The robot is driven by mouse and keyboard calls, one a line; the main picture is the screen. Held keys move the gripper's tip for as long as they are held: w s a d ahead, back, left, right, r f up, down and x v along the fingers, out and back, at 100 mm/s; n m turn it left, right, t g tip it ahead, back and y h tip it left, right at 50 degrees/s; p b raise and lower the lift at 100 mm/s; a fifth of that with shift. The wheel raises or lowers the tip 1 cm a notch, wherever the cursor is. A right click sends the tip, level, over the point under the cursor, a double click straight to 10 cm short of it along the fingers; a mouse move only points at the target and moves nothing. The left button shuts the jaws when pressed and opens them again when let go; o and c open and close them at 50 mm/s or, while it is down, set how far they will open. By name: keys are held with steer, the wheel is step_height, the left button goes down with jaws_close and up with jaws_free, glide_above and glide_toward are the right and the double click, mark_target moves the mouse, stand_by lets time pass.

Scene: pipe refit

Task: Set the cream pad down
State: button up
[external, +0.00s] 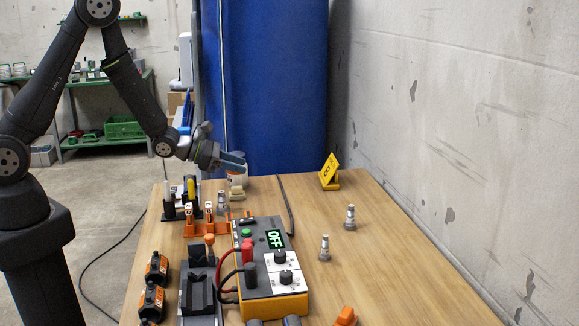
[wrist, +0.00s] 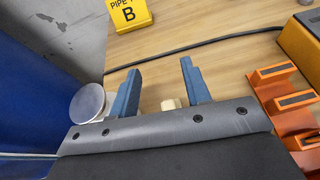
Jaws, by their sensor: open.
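My gripper (external: 236,161) is above the far left part of the table, its blue fingers pointing right. In the wrist view the fingers (wrist: 160,68) are apart. A small cream piece (wrist: 171,104) shows between them, close to the gripper body; I cannot tell if it touches a finger. A pale round disc (wrist: 87,103) shows left of the fingers in the wrist view. I cannot tell which of these is the cream pad.
Orange holders (external: 209,222) stand nearer on the table, with a yellow meter box (external: 271,268) reading OFF. A yellow sign (external: 329,170) stands at the back right. Grey fittings (external: 350,217) stand on the right. A dark cable (external: 286,205) crosses the back. The table's right side is mostly clear.

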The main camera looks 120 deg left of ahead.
mark_target(244, 193)
steer(key=shift+s+f+n, duration=0.3)
steer(key=shift+s+n, duration=0.1)
steer(key=shift+s+f+g, duration=0.1)
steer(key=shift+f+g, duration=0.2)
steer(key=shift+g, duration=0.1)
steer(key=shift+f, duration=1.95)
step_height(244, 193, down, 2)
steer(key=shift+f, duration=0.1)
steer(key=shift+x, duration=1.1)
steer(key=shift+w+a+f, duration=0.3)
steer(key=shift+a, duration=0.05)
jaws_close()
